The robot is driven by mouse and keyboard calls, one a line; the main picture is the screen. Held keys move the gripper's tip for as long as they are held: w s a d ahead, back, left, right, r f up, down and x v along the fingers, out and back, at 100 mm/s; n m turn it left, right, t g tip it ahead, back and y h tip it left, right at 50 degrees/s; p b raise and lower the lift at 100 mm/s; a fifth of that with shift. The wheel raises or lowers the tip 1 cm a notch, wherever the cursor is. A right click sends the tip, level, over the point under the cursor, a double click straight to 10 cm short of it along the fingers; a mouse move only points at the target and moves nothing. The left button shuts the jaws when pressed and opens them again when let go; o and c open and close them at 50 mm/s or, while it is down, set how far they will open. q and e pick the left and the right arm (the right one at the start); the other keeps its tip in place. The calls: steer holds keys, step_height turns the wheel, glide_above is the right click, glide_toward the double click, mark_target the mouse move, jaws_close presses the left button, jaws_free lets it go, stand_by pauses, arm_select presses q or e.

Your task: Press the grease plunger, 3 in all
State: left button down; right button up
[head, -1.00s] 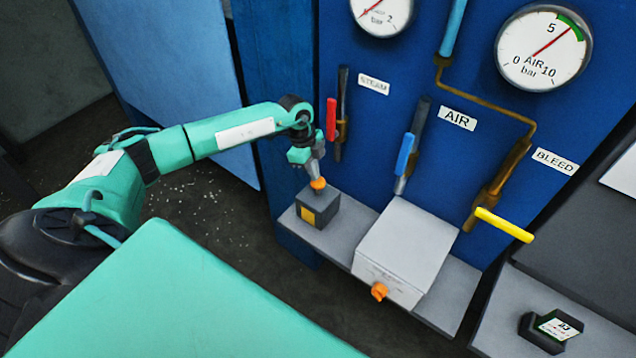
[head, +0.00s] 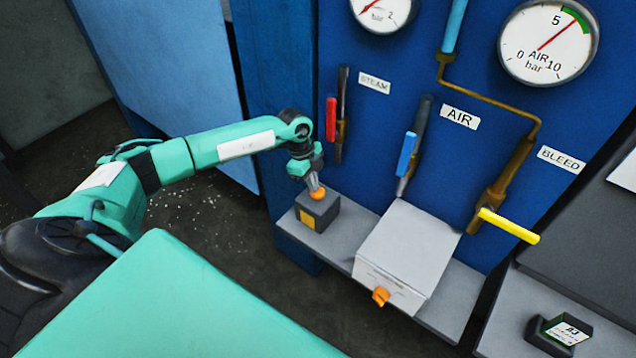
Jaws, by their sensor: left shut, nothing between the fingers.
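The grease plunger is a dark grey box (head: 325,209) with a yellow patch on its front and an orange knob (head: 317,194) on top. It stands at the left end of the grey shelf in the head view. My left gripper (head: 315,185) is shut and empty, pointing down, with its tips right at the top of the orange knob. I cannot tell if they touch it or hover just above. The tips partly hide the knob. My right gripper is not in view.
A light grey box (head: 408,250) with an orange rotary knob (head: 380,297) stands on the shelf (head: 342,247) to the right. Red (head: 331,120), blue (head: 406,153) and yellow (head: 509,226) valve handles project from the blue panel. A small dark device (head: 560,332) lies at lower right.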

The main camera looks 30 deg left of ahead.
arm_select(q)
steer(key=shift+s+a+r, duration=0.1)
steer(key=shift+a+r, duration=0.1)
steer(key=shift+a, duration=0.4)
steer(key=shift+s+a+r, duration=0.1)
steer(key=shift+a+r, duration=0.05)
steer(key=shift+a, duration=0.7)
steer(key=shift+w+r, duration=0.1)
steer(key=shift+r, duration=0.2)
steer(key=b+v, duration=0.4)
steer(key=v, duration=0.9)
steer(key=shift+a, duration=0.2)
